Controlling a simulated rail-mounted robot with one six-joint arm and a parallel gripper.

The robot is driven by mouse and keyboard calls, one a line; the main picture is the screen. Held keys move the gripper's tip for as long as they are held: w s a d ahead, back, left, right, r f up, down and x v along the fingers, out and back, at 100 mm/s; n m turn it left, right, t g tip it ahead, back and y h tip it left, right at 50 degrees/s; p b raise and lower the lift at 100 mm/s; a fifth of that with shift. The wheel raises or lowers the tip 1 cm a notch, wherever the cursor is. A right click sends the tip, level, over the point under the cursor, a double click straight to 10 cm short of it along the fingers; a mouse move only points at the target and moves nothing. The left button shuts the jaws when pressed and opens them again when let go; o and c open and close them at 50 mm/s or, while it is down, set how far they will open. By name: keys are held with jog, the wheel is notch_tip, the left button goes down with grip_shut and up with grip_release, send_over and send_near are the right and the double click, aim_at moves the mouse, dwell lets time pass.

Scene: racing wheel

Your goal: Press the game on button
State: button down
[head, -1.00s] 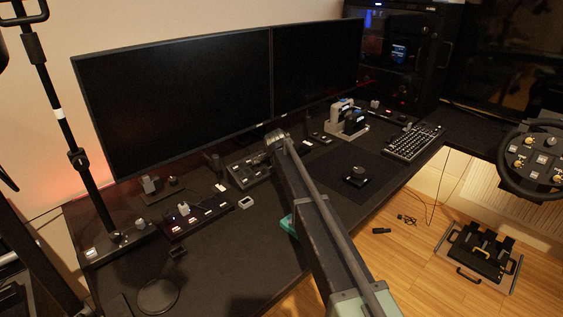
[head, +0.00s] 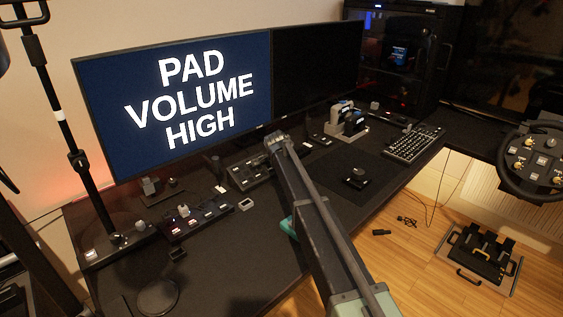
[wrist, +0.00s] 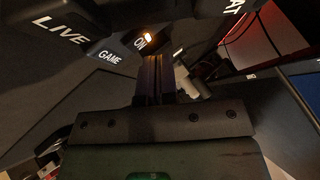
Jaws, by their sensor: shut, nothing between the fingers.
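In the wrist view, the dark game on button (wrist: 140,43) shows the white word ON and a small lit orange lamp at the top middle. The word GAME (wrist: 110,57) is beside it on the left. My gripper (wrist: 154,60) points up at it with its narrow dark fingers shut together and empty. The fingertips overlap the lower edge of the button in the picture. I cannot tell whether they touch it. In the head view my own arm crosses the desk, and my fingertips cannot be made out there.
Large LIVE lettering (wrist: 60,30) stands left of the button in the wrist view. In the head view, the left monitor (head: 170,100) reads PAD VOLUME HIGH; the right monitor (head: 315,80) is dark. A switch box (head: 195,218), keyboard (head: 414,143) and desk pad (head: 330,180) lie on the desk.

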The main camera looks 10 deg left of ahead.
notch_tip(320, 180, up, 6)
jog(key=p, duration=0.6)
jog(key=shift+n, duration=0.3)
jog(key=s+d+n+g, duration=0.1)
jog(key=s, duration=0.1)
jog(key=s+f+n, duration=0.1)
jog(key=s, duration=0.2)
jog(key=s+d+f+n+g, duration=0.1)
jog(key=s+n, duration=0.1)
jog(key=s, duration=0.1)
jog(key=shift+d+f+g, duration=0.15)
jog(key=shift+d+g, duration=0.15)
jog(key=shift+d, duration=0.05)
jog(key=s+d+r+n+g+p, duration=0.1)
jog(key=s+d+r+g+p, duration=0.1)
jog(key=s+d, duration=0.6)
jog(key=s+d+r+n+g+p, duration=0.2)
jog(key=s+d+r+p, duration=0.2)
jog(key=s, duration=1.5)
jog(key=s+d+r+n+g+p, duration=0.2)
jog(key=s+d+p, duration=0.3)
jog(key=s+d, duration=0.7)
jog(key=shift+s+r+g+y+p, duration=0.3)
jog(key=shift+s+r+y+p, duration=0.15)
jog(key=shift+s, duration=0.2)
